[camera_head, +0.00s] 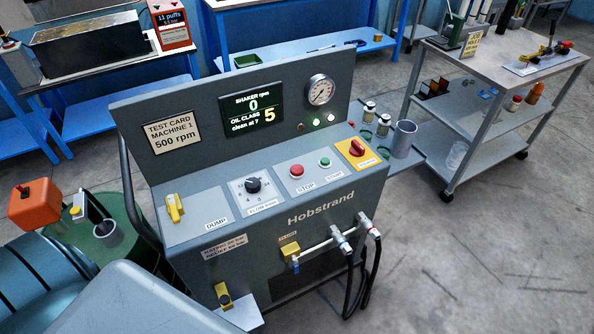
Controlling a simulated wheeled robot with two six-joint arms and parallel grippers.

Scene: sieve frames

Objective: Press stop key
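The stop key is a round red button (297,171) on the sloping panel of the grey Hobstrand machine (330,207), above a label reading STOP. A green button (324,162) sits just to its right, above a smaller label that seems to read START. The display (252,113) shows shaker rpm 0 and oil class 5, with "clean at 7". Neither of my grippers is in view, and nothing covers the red button.
A black dial (253,185) and yellow dump lever (175,208) lie left of the buttons. A red knob (357,148) on a yellow plate lies right. A metal cup (404,138) stands on the side shelf. Hoses hang in front; a grey trolley (487,57) stands right.

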